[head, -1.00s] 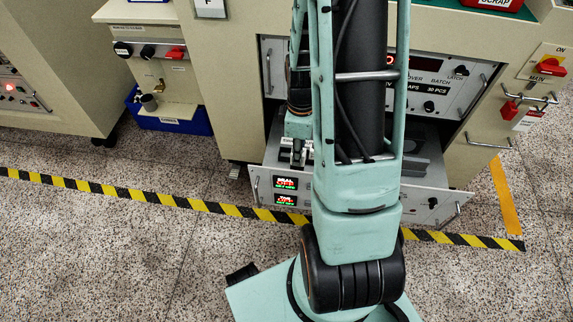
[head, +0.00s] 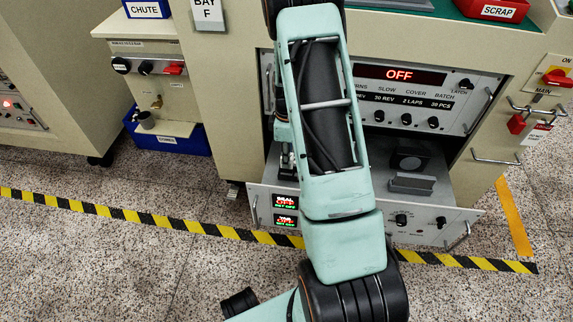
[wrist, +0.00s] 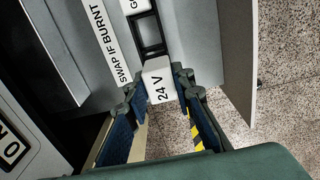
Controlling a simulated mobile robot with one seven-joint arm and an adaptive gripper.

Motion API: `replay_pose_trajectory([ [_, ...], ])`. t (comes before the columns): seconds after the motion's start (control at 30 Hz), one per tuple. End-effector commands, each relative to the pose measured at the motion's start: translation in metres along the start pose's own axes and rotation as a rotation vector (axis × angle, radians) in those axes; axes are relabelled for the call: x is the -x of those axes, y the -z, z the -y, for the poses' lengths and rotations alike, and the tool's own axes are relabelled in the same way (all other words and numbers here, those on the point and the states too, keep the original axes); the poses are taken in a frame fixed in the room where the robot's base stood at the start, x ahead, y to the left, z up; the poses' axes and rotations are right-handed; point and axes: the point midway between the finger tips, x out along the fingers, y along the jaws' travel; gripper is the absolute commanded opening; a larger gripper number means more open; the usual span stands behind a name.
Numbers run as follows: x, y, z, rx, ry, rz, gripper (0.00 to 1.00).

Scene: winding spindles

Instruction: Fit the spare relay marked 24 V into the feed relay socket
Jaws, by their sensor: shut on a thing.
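The white relay marked 24 V (wrist: 157,82) is between my gripper's fingertips (wrist: 160,92) in the wrist view, with its lettering facing the camera. My gripper is shut on it. Just beyond the relay is a black open frame (wrist: 151,36), and past it a white block (wrist: 134,5) with cut-off lettering. I cannot tell whether the relay touches the frame, or whether the frame is the feed relay socket. In the head view my arm hides the relay and most of the gripper, above the left part of the open drawer (head: 410,232).
A strip (wrist: 104,40) reading SWAP IF BURNT lies beside the frame. The drawer holds dark and grey parts (head: 411,184) on the right and lit displays (head: 286,203) on its front. Above it is a panel reading OFF (head: 400,75). Floor (head: 130,270) in front is clear.

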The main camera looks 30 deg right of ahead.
Motion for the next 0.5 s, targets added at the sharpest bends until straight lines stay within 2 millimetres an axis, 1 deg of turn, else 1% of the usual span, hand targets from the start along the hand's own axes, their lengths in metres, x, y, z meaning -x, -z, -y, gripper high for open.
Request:
replay_pose_trajectory([
  [0.13,-0.015,0.004,-0.008,0.001,0.001,0.000,0.00],
  [0.23,-0.032,0.003,-0.005,0.001,0.004,0.001,0.00],
  [0.3,-0.039,0.003,-0.006,0.001,0.002,0.001,0.00],
  [0.5,-0.039,0.003,-0.007,0.000,-0.001,0.000,0.00],
])
